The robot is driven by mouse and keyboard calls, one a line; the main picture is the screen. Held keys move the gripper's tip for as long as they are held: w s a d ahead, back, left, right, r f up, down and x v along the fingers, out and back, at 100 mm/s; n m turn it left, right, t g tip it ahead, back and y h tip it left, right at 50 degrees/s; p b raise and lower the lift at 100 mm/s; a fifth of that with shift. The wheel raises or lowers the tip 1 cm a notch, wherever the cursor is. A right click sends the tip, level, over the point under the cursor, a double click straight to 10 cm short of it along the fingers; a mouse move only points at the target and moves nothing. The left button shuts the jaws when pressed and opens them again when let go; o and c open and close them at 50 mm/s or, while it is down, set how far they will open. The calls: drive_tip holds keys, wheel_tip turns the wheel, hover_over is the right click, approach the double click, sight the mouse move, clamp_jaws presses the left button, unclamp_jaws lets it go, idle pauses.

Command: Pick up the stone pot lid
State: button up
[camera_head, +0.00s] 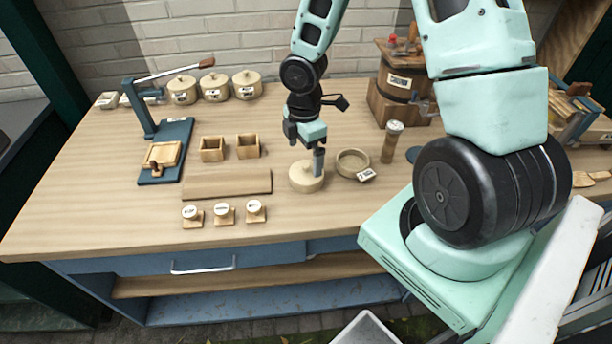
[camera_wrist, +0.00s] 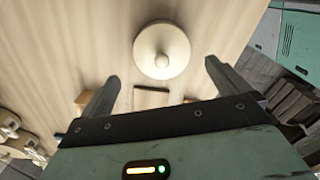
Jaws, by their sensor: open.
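The stone pot lid (camera_head: 300,182) is a pale, round disc lying flat on the wooden workbench, right of the wooden board. In the wrist view the lid (camera_wrist: 146,42) shows whole, with a round knob at its middle. My gripper (camera_head: 319,168) points down over the lid and hides part of it in the head view. In the wrist view my gripper (camera_wrist: 162,70) has its two fingers spread apart with nothing between them. The lid appears just beyond the fingertips, roughly centred between them. I cannot tell the exact height of the fingertips above it.
A round open pot (camera_head: 353,162) with a label stands close right of the lid, and a tall shaker (camera_head: 392,142) beyond it. A wooden board (camera_head: 227,183) lies left. Three lidded crocks (camera_head: 246,86) stand at the back. The bench front (camera_head: 300,222) is clear.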

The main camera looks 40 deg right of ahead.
sight(306, 164)
drive_tip(key=shift+s+d+f+b, duration=0.1)
drive_tip(key=shift+f+b, duration=0.05)
drive_tip(key=shift+f, duration=1.4)
drive_tip(key=shift+s+f+b, duration=0.1)
drive_tip(key=shift+f+b, duration=0.05)
drive_tip(key=shift+f, duration=1.35)
drive_tip(key=shift+c, duration=0.3)
drive_tip(key=c, duration=0.9)
